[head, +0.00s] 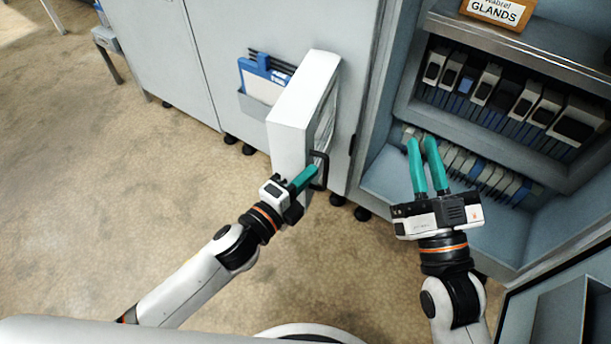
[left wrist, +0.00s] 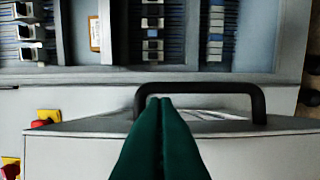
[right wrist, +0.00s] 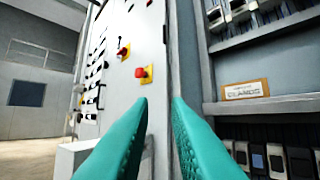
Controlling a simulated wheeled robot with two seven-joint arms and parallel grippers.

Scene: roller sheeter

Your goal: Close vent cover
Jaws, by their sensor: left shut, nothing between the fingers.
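The vent cover (head: 290,115) is a thick white panel that stands out at an angle from the grey cabinet front, swung open. A black bar handle (head: 322,168) sits on its right-hand face; the handle also shows in the left wrist view (left wrist: 200,92). My left gripper (head: 314,170) is shut and empty, its fingertips at the handle. In the left wrist view the tips overlap the handle's left part; whether they touch it I cannot tell. My right gripper (head: 421,143) is open and empty, in front of the open cabinet, away from the cover.
The open cabinet (head: 375,180) at right holds rows of modules and a GLANDS label (head: 497,12). A blue document holder (head: 262,80) hangs on the cabinet door behind the cover. Red and yellow switches (right wrist: 144,74) show in the right wrist view.

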